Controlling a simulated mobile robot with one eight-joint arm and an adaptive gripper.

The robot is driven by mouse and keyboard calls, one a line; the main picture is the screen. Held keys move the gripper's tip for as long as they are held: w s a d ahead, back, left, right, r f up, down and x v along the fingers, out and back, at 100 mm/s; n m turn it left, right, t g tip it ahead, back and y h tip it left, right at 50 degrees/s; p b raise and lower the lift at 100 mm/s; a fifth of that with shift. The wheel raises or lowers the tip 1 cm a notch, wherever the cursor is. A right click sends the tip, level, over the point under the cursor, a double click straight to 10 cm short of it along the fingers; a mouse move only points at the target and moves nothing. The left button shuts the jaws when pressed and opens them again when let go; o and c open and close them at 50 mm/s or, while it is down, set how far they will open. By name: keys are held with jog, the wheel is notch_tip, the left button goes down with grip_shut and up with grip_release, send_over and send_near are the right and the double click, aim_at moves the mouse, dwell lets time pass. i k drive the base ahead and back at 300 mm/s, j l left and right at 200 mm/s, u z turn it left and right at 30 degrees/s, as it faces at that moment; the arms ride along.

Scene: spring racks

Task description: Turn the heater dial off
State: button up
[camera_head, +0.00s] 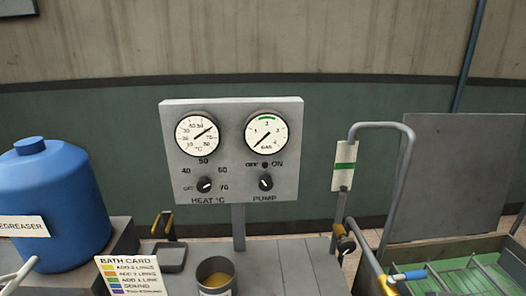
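The heater dial (205,185) is a small black knob with a white mark, low on the left of a grey control panel (232,150). "HEAT °C" is printed below it, and OFF, 40, 50, 60 and 70 stand around it. Its white mark is slanted between lower left and upper right; the exact setting is too small to tell. A round temperature gauge (198,133) sits above it, its needle slanting to the upper right. My gripper is not in view.
Right of the heater dial are a similar pump knob (265,183) and a pressure gauge (267,132). A blue degreaser drum (52,200) stands left. A grey cup (215,272) and bath card (132,275) are in front. A bent grey pipe (408,175) rises right.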

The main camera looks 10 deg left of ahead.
aim_at(204, 185)
jog(key=u, duration=1.3)
